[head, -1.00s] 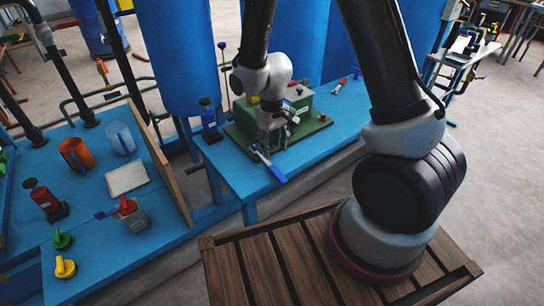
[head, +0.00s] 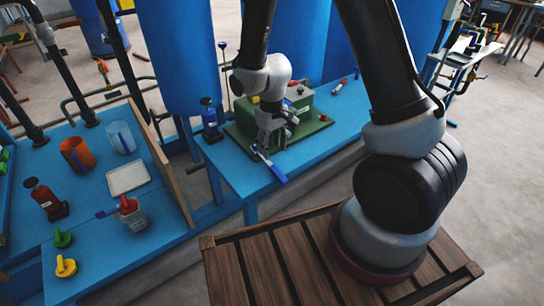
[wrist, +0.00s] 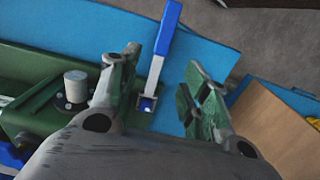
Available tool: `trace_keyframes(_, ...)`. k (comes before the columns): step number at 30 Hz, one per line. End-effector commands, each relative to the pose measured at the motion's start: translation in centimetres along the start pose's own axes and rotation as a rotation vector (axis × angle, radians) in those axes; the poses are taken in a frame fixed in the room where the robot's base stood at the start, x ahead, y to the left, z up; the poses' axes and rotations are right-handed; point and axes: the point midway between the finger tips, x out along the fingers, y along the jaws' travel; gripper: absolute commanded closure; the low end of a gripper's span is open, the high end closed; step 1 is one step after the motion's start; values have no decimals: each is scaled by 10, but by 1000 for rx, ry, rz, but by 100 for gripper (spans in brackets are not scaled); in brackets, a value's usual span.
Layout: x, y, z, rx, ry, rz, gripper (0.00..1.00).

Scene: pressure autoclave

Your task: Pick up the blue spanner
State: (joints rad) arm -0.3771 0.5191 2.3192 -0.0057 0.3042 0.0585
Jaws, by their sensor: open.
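The blue spanner (head: 273,172) lies on the blue bench, its blue handle toward the front edge and its metal end next to the green base plate. In the wrist view the spanner (wrist: 163,42) runs down from the top, with its metal shaft and head between my two fingers. My gripper (head: 268,143) is low over the spanner's metal end in the head view. In the wrist view my gripper (wrist: 160,80) is open, with one finger on each side of the spanner. I see a gap on both sides, wider on the right.
The green machine (head: 292,105) on its green plate stands close beside my gripper. A wooden board (head: 172,165) edges the left bench.

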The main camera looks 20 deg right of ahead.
Motion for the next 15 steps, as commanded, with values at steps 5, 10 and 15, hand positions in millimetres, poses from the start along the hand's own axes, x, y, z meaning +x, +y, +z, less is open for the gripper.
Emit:
trace_keyframes(5, 22, 0, 1, 0, -3, 0, 54)
trace_keyframes(10, 45, 0, 1, 0, -4, 0, 54)
trace_keyframes(15, 71, 0, 0, 0, -2, 0, 54)
